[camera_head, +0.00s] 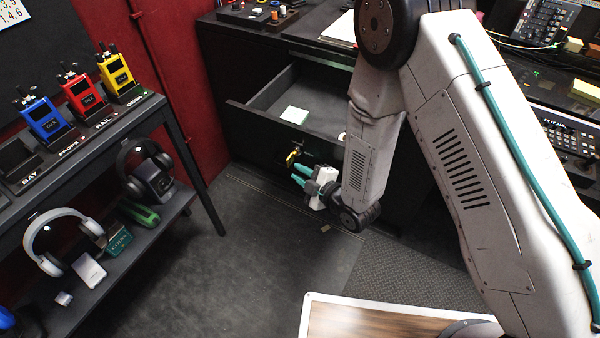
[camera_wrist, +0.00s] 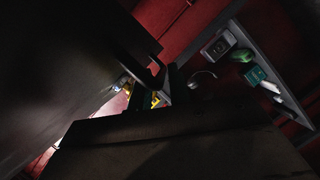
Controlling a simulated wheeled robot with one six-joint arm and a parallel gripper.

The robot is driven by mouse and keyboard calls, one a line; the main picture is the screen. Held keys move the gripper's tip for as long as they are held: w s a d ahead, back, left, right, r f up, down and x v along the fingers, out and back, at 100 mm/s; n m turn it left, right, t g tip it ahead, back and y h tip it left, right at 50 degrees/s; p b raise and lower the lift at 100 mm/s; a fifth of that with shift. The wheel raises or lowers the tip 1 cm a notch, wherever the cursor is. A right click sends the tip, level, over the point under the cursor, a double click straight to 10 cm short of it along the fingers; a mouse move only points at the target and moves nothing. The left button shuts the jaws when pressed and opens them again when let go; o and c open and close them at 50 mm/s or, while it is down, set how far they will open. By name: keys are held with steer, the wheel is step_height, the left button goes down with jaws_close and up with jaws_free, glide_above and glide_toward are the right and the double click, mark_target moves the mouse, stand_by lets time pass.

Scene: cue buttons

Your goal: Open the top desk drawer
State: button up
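The top desk drawer (camera_head: 262,122) stands pulled out from the dark desk (camera_head: 240,45) in the head view, and its inside shows. A pale green note pad (camera_head: 294,114) lies in it. A brass-coloured handle (camera_head: 292,157) shows at the drawer's front. My gripper (camera_head: 294,174) is just below and in front of this handle, with its teal fingers apart and nothing seen between them. I cannot tell whether a finger touches the handle or the front.
At the left, a shelf unit (camera_head: 178,128) holds blue (camera_head: 45,121), red (camera_head: 82,94) and yellow (camera_head: 117,74) radios, with headphones (camera_head: 58,243) below. The dark floor (camera_head: 230,260) between shelf and desk is clear. Controls and papers lie on the desktop.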

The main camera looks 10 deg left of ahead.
steer(key=v, duration=0.7)
steer(key=shift+d, duration=0.15)
steer(key=shift+s, duration=0.15)
